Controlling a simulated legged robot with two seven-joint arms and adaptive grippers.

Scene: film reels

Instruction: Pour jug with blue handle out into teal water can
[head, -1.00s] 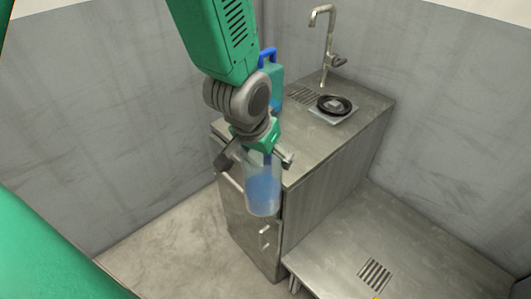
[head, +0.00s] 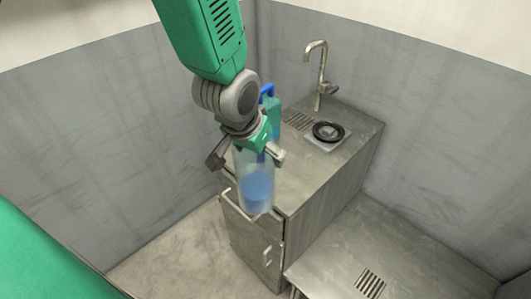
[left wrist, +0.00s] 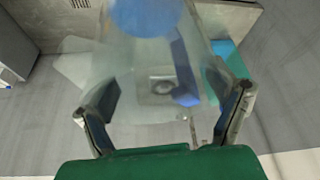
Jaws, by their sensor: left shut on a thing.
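A clear jug (head: 257,188) with blue liquid in its lower part hangs upright from my left gripper (head: 246,156). The gripper's fingers are shut on its upper part. The teal water can (head: 273,118) has a blue handle on top and stands on the counter just behind the gripper, partly hidden by it. In the left wrist view the clear jug (left wrist: 135,75) fills the middle between the fingers, with blue liquid (left wrist: 145,15) at the top edge. A blue bar (left wrist: 184,75) shows there; I cannot tell whether it belongs to jug or can. My right gripper is out of view.
The metal counter (head: 310,170) has a tap (head: 319,75), a drain grille and a black reel (head: 328,132) on a pale square plate. A lower metal surface (head: 400,250) with a grille lies at right. Grey walls close in behind; floor is open at left.

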